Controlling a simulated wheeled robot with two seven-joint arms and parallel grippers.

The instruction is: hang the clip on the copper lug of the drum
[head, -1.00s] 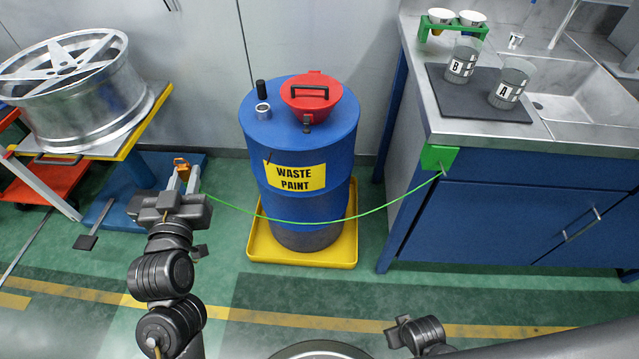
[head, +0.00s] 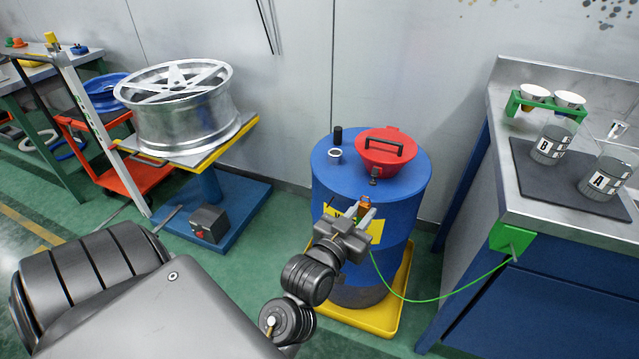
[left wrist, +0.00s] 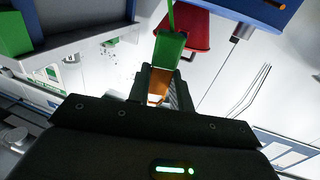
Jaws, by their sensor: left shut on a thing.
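My left gripper (head: 364,213) is shut on the clip (head: 363,202), a small orange piece that shows at its fingertips. In the left wrist view the clip (left wrist: 159,82) shows orange between the fingers, with a green part beyond it. A green cable trails from it in the head view. The blue drum (head: 326,180), with its "WASTE PAINT" label and red lid (head: 388,148), stands behind the gripper. The gripper covers part of the label; whether it touches the drum I cannot tell. I cannot make out the copper lug in the head view. My right gripper is out of view.
The drum stands in a yellow tray (head: 405,300). The green cable (head: 430,300) hangs to a green block (head: 512,238) on the sink cabinet at right. A wheel (head: 185,110) on a stand is at left. Green floor lies between stand and drum.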

